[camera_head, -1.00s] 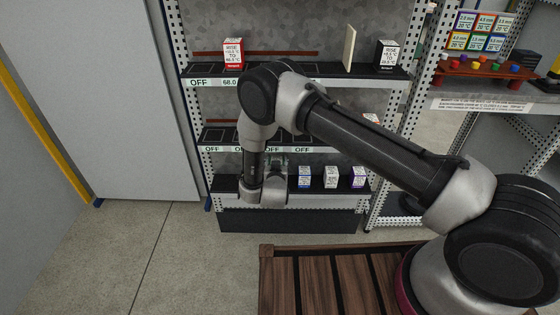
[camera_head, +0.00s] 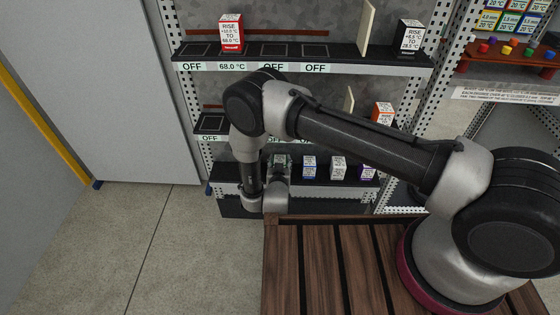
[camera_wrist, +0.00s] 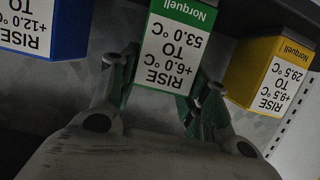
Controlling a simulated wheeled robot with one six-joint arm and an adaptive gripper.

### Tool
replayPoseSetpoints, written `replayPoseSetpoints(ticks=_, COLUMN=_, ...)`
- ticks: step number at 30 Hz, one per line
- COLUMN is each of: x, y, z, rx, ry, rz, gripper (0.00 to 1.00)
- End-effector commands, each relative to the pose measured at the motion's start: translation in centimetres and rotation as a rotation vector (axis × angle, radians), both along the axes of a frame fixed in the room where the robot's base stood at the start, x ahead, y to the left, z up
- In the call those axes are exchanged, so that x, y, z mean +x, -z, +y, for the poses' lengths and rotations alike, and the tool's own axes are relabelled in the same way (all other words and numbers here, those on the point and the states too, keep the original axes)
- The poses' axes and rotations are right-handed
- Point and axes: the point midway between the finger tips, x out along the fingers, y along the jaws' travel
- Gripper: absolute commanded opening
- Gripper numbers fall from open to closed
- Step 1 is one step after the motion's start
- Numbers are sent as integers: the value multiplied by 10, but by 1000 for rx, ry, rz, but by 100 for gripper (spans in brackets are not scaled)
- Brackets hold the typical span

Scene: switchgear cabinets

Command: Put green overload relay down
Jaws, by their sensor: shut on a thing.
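The green overload relay (camera_wrist: 170,48) is a box with a green edge and a white label reading RISE +6.0 °C TO 53.0 °C. It shows upside down in the wrist view. The two fingers of my gripper (camera_wrist: 165,85) are shut on its sides. Its far end is cut off by the frame, so I cannot tell whether it touches the shelf. In the head view my gripper (camera_head: 281,160) is at the lower shelf (camera_head: 228,186), left of a blue-marked box (camera_head: 309,167); the relay shows there only as a small greenish patch.
In the wrist view a blue box (camera_wrist: 45,30) and a yellow box (camera_wrist: 268,75) flank the relay, with gaps between. A white box (camera_head: 338,168) and a purple box (camera_head: 367,172) stand farther right. A red box (camera_head: 231,35) and a black box (camera_head: 410,38) stand on the upper shelf.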

Motion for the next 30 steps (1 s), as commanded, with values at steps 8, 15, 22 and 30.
replayPoseSetpoints(ticks=8, x=0, y=3, z=0, rx=0, ry=0, rz=1, gripper=66)
replayPoseSetpoints(ticks=15, x=0, y=3, z=0, rx=0, ry=0, rz=1, gripper=68)
replayPoseSetpoints(ticks=22, x=-8, y=-3, z=1, rx=-1, ry=-3, rz=1, gripper=68)
replayPoseSetpoints(ticks=30, x=-64, y=-20, z=3, rx=-2, ry=-5, rz=1, gripper=68)
